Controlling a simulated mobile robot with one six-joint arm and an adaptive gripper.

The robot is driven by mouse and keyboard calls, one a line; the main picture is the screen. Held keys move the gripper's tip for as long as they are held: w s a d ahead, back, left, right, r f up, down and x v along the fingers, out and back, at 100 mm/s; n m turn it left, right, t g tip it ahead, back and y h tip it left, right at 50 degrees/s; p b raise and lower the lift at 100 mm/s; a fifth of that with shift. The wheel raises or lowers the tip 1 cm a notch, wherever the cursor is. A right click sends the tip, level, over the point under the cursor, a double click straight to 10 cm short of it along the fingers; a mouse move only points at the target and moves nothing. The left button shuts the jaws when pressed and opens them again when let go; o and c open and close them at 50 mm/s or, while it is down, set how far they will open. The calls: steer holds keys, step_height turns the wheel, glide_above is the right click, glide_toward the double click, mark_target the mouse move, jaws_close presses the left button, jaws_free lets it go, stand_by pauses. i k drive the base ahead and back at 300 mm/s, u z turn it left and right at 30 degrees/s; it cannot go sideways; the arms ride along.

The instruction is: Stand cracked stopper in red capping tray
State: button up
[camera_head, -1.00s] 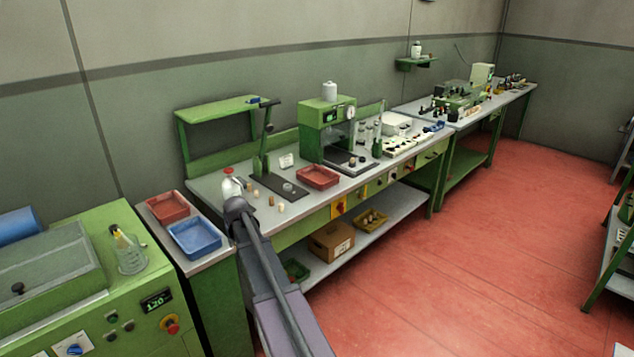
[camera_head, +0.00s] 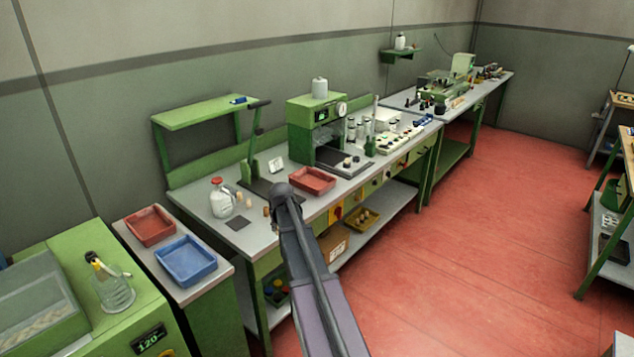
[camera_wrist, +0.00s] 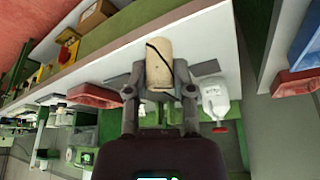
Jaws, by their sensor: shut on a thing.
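A pale cork stopper (camera_wrist: 159,62) with a dark, crooked crack line is between the fingers of my gripper (camera_wrist: 160,88) in the wrist view. My gripper is shut on it, above the grey bench. In the head view my wrist (camera_head: 283,193) is in front of the bench, and it hides the fingers and the held stopper. A red tray (camera_head: 313,181) sits on the bench just beyond and right of my wrist. It also shows in the wrist view (camera_wrist: 94,96), left of the gripper and apart from the stopper. Another red tray (camera_head: 150,226) is on the left stand.
A white bottle with a red cap (camera_head: 222,199) and small corks (camera_head: 240,199) stand on the bench left of my wrist. A green press (camera_head: 316,128) stands behind the bench's red tray. A blue tray (camera_head: 187,261) is on the left stand. Red floor to the right is open.

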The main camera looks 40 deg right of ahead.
mark_target(318, 188)
steer(key=z, duration=0.5)
steer(key=i, duration=1.55)
steer(key=u, duration=0.2)
